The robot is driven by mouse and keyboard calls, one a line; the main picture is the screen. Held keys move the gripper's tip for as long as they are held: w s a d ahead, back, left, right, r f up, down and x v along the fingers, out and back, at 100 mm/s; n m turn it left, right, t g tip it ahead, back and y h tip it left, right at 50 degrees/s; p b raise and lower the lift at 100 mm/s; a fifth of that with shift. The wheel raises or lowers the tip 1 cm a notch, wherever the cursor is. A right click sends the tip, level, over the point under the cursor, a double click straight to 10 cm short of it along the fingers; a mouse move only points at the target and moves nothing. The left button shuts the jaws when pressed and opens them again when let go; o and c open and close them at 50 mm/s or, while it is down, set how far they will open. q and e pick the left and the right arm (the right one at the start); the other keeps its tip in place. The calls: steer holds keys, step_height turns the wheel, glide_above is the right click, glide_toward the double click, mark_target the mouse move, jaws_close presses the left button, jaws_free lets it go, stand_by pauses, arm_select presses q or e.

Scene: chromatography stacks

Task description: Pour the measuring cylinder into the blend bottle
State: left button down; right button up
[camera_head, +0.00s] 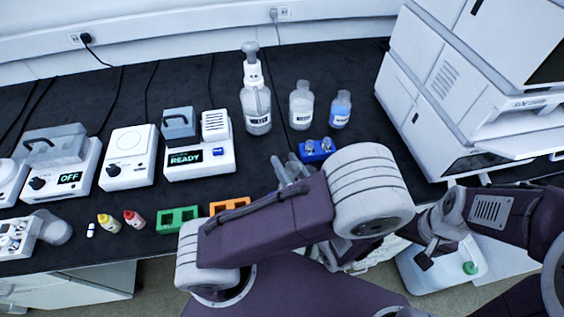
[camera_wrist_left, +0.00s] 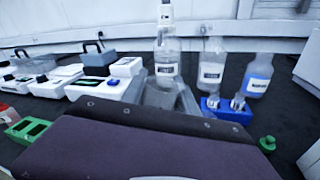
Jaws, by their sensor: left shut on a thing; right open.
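My left gripper (camera_head: 289,170) is shut on a clear thing, apparently the measuring cylinder (camera_wrist_left: 160,95), mostly hidden behind my left arm. Grey fingers flank it in the left wrist view. It is in front of the bottles, left of the blue rack. A squeeze bottle (camera_head: 257,107), a clear labelled bottle (camera_head: 301,107) and a bottle with blue liquid (camera_head: 340,110) stand upright at the back. I cannot tell which, if any, is the blend bottle. My right gripper (camera_head: 428,256) is open at lower right, partly hidden by its arm.
A blue rack (camera_head: 316,150) stands in front of the bottles. Green (camera_head: 178,219) and orange (camera_head: 230,206) racks lie near the front edge. Several white instruments line the left side, one reading READY (camera_head: 198,158). A tall white instrument stack (camera_head: 450,110) bounds the right.

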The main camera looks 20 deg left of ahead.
arm_select(q)
steer(key=shift+w+d+r+m, duration=0.1)
steer(key=shift+w+d+m, duration=0.1)
steer(key=shift+w+m, duration=0.1)
steer(key=shift+p, duration=0.4)
steer(key=shift+w+d+m+p, duration=0.1)
steer(key=shift+w+m+p, duration=0.05)
steer(key=shift+m+p, duration=0.2)
steer(key=shift+w+d+p, duration=0.15)
steer(key=shift+w+p, duration=0.05)
steer(key=shift+p, duration=0.25)
steer(key=shift+f+m, duration=0.2)
steer(key=shift+m, duration=0.05)
